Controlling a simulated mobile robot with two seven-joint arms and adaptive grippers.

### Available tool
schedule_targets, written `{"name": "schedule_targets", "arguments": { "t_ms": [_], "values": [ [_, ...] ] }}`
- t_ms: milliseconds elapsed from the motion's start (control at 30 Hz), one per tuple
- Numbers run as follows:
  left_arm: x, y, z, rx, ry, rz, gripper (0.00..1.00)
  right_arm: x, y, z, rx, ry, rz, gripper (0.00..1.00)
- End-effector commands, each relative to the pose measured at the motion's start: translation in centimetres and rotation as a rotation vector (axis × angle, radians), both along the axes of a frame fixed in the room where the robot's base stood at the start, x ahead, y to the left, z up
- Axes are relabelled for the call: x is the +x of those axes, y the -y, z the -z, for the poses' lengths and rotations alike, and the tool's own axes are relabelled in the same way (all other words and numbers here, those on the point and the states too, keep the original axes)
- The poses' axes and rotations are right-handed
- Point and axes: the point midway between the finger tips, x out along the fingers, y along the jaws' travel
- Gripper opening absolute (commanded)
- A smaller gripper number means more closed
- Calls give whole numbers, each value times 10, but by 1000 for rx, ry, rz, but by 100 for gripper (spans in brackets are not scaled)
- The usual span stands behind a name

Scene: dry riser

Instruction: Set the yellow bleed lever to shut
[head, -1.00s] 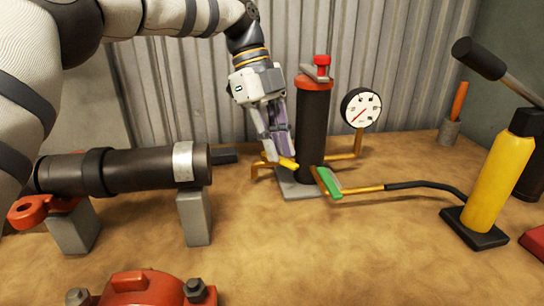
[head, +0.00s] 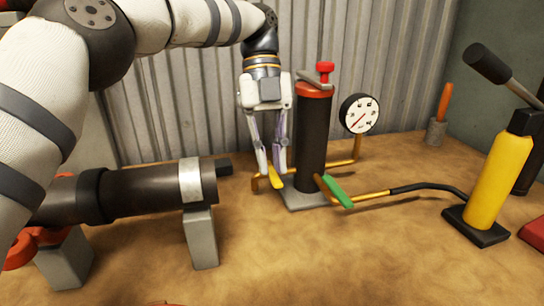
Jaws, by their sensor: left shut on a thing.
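The yellow bleed lever (head: 275,181) sits on a brass pipe (head: 256,183) at the left foot of a dark upright cylinder (head: 311,142). Its visible part points toward me, across the line of the pipe. My left gripper (head: 271,170) reaches down from above, left of the cylinder, with its fingers on either side of the lever, shut on it. The fingertips hide part of the lever and its pivot. My right gripper is not in view.
A green lever (head: 338,191) is on the brass pipe right of the cylinder. A pressure gauge (head: 359,114) stands behind it. A yellow hand pump (head: 497,180) is at right, joined by a black hose (head: 425,187). A dark pipe (head: 140,192) rests on grey blocks at left.

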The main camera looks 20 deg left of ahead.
Motion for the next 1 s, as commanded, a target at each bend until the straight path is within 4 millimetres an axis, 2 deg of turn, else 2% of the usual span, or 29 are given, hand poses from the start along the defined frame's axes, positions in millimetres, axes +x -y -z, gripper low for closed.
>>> {"name": "schedule_targets", "arguments": {
  "t_ms": [500, 533, 567, 1000],
  "values": [
    [0, -1, -1, 3, 4, 14, 0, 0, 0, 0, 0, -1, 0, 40],
    [0, -1, -1, 2, 5, 14, 20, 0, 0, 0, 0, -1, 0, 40],
    [0, -1, -1, 2, 4, 14, 22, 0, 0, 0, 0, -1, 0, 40],
    [0, 0, 0, 1, 2, 7, 22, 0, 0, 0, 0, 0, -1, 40]
  ]
}}
